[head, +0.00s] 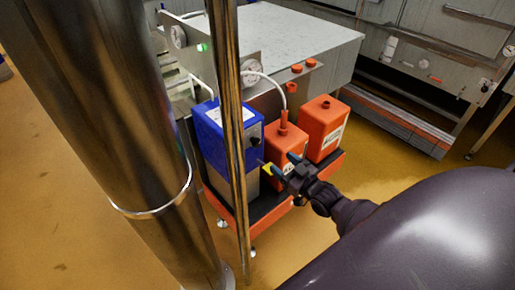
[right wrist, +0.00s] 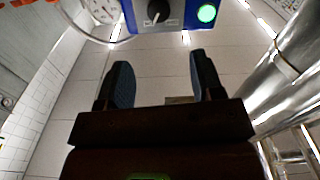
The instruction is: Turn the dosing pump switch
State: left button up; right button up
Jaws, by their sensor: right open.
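The dosing pump is a blue box (head: 212,137) with a white label on top, standing on a low orange-edged trolley in the head view. In the right wrist view the blue pump face (right wrist: 178,8) shows at the top edge. It carries a black rotary switch (right wrist: 156,12) with a white pointer mark and a lit green button (right wrist: 207,13). My right gripper (head: 281,163) is in front of the pump's right side, its fingers open and empty. In the right wrist view the open fingers (right wrist: 159,64) are apart, short of the switch. My left gripper is not in view.
Two orange canisters (head: 324,128) stand right of the pump, the nearer close behind my right gripper. A white hose (head: 268,76) runs to the nearer one. A vertical metal post (head: 230,110) crosses in front of the pump. A steel table (head: 300,35) stands behind.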

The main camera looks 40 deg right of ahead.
aim_at(259, 145)
jog(key=shift+m, duration=0.8)
jog(key=w, duration=0.6)
jog(key=w+b, duration=0.1)
jog(key=w, duration=0.2)
jog(key=shift+w+a+f, duration=0.4)
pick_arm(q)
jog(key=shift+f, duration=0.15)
pick_arm(e)
jog(key=shift+w, duration=0.55)
jog(key=shift+c, duration=0.2)
